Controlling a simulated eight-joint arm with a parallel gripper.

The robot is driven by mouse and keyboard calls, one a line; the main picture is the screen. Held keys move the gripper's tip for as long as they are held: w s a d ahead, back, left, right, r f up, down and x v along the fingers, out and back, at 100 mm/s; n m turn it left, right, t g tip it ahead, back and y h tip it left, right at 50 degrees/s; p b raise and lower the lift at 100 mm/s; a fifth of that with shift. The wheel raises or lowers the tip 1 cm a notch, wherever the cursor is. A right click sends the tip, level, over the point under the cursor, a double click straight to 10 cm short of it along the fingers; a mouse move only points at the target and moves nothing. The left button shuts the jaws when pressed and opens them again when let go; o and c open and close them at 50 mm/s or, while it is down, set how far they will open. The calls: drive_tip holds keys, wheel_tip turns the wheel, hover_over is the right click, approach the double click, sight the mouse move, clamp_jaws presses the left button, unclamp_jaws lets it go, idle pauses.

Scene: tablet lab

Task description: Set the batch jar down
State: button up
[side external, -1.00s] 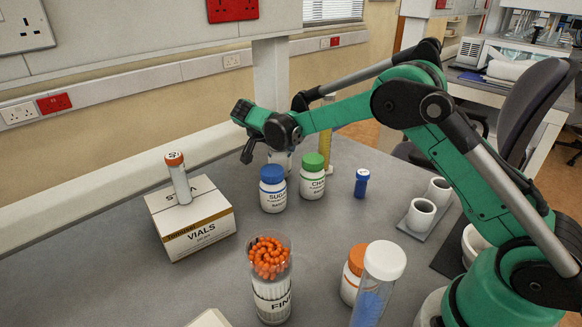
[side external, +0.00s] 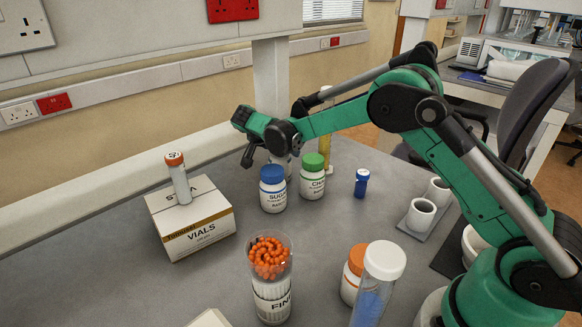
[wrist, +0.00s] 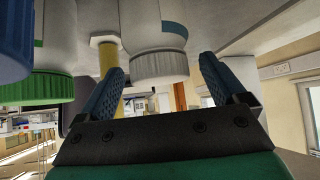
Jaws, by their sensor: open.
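A white jar with a ribbed white cap (wrist: 160,66) shows in the wrist view, which is upside down, and appears to stand upright on the bench. I take it as the batch jar; its label is not readable. In the side view the jar (side external: 284,162) is mostly hidden behind my gripper and the blue-capped jar. My gripper (wrist: 162,75) is open, its two blue fingers apart on either side of the cap. In the side view my gripper (side external: 247,155) is seen edge-on at the back of the bench.
A blue-capped jar (side external: 273,190) and green-capped jar (side external: 313,180) stand close in front. A yellow cylinder (side external: 325,150) stands behind. A vials box (side external: 195,225) with a tube on top is at left. The bench between box and jars is clear.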

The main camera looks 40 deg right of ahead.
drive_tip(key=v, duration=1.2)
drive_tip(key=s+a+f+n+t+y, duration=0.1)
drive_tip(key=s+n+t+y, duration=0.3)
drive_tip(key=s+n+y, duration=0.4)
drive_tip(key=shift+s+a+n+y, duration=0.3)
drive_tip(key=shift+s+n, duration=2.9)
drive_tip(key=shift+s, duration=2.35)
